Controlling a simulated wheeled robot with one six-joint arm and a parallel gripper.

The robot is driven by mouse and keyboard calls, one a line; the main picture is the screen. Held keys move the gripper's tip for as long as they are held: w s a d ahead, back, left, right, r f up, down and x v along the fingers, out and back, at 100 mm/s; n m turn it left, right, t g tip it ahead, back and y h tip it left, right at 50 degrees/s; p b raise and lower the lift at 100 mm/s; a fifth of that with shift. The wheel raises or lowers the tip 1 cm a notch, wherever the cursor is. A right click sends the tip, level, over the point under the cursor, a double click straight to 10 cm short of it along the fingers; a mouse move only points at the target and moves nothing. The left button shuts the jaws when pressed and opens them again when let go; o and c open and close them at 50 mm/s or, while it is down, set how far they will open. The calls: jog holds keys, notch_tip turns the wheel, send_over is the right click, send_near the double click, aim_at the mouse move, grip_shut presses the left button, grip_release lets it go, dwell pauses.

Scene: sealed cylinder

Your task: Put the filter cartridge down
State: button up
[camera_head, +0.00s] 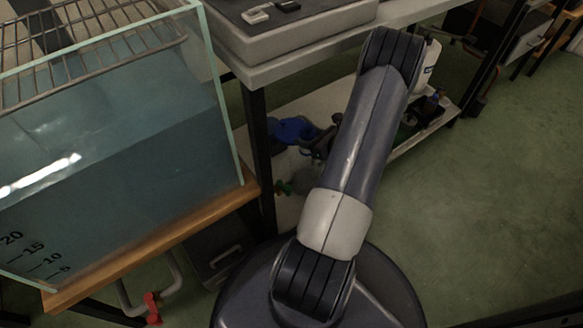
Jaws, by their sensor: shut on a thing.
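My arm rises from its base at the lower middle to a dark joint at the top, in front of the bench. My gripper is not in view; its end of the arm is hidden beyond that joint. A pale piece with a small blue mark shows just right of the joint, and I cannot tell what it is. I cannot make out the filter cartridge.
A glass water tank (110,130) with a wire rack (75,45) stands on a wooden shelf (160,245) at the left. A bench (315,45) runs across the top, with a cluttered lower shelf (285,115). Green floor (490,190) at the right is clear.

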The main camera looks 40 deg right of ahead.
jog(key=shift+d+f, duration=0.1)
jog(key=shift+f, duration=0.25)
notch_tip(320, 180, down, 10)
jog(key=b, duration=0.4)
jog(key=shift+r+b, duration=0.15)
jog(key=shift+b, duration=0.2)
jog(key=shift+f+b, duration=0.55)
jog(key=shift+f, duration=0.05)
jog(key=o, duration=0.8)
jog(key=shift+c, duration=0.2)
